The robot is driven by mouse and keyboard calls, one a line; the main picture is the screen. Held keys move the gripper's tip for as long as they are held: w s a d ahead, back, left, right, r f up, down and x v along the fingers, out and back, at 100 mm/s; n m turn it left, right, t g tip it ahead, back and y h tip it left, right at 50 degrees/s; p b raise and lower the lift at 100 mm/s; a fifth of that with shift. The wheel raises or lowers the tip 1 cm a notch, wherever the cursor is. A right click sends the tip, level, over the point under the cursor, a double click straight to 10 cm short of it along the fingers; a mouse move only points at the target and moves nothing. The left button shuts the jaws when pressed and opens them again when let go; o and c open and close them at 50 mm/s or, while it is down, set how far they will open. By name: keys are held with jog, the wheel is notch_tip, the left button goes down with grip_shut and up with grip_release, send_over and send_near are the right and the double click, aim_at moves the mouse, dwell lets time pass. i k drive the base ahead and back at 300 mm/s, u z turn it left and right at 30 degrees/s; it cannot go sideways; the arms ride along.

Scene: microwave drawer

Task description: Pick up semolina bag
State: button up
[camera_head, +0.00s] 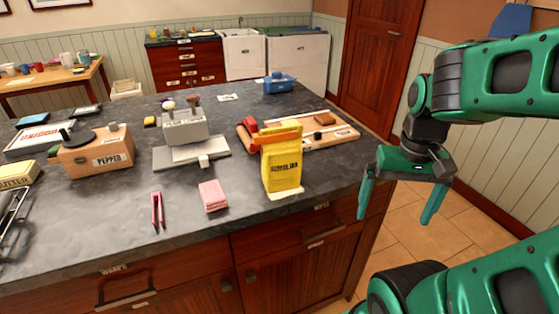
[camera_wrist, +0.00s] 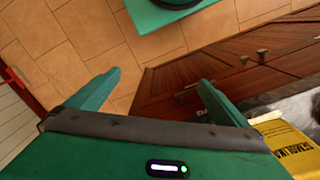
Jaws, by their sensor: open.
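The semolina bag (camera_head: 282,166) is yellow with dark lettering and an orange top. It stands upright near the front right edge of the dark countertop (camera_head: 190,243). My gripper (camera_head: 403,206) is open and empty, to the right of the bag and past the counter's right edge, with its fingers pointing down. In the wrist view the bag (camera_wrist: 290,150) shows at the lower right, partly cut off by the frame, outside the open fingers (camera_wrist: 155,85). The fingers are apart from the bag.
A cutting board (camera_head: 335,135) and a red item (camera_head: 247,135) lie behind the bag. A pepper box (camera_head: 97,153) and a grey block (camera_head: 184,126) stand farther left. Tiled floor is open below my gripper.

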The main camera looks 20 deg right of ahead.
aim_at(281, 162)
jog(key=z, duration=2.05)
jog(key=k, duration=1.55)
jog(key=u, duration=0.35)
jog(key=i, duration=0.65)
